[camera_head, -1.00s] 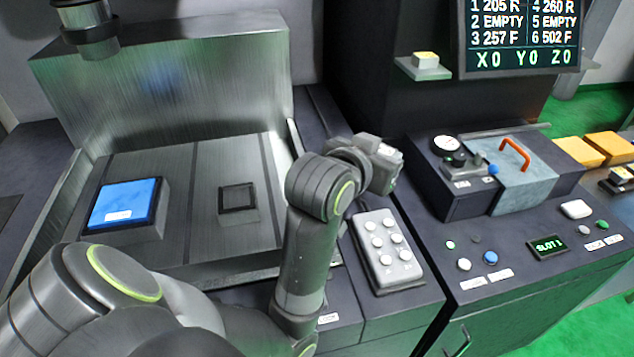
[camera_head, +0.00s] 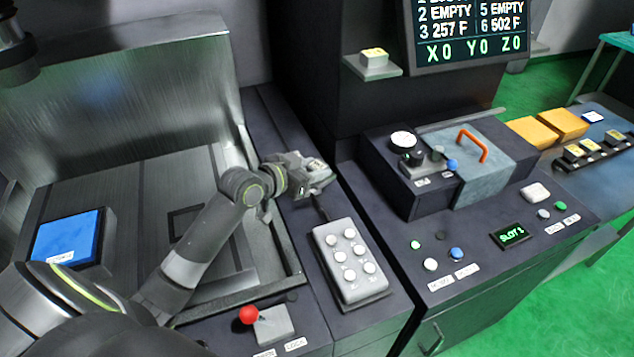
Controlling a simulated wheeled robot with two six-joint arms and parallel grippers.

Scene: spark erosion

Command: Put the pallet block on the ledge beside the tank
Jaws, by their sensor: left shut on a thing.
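My left gripper (camera_head: 314,186) is shut over the dark ledge (camera_head: 284,148) along the tank's right side, just behind the grey keypad. It is shut on a small grey block, the pallet block (camera_head: 317,167), which is mostly hidden by the gripper, so I cannot tell whether it touches the ledge. The open metal tank (camera_head: 130,62) stands at the left. Inside it are a blue-topped block (camera_head: 66,238) and a dark square fixture partly covered by my left arm. My right gripper is not in view.
A small shelf (camera_head: 358,68) holds another block. Several labelled blocks sit in a rack (camera_head: 597,152) at far right.

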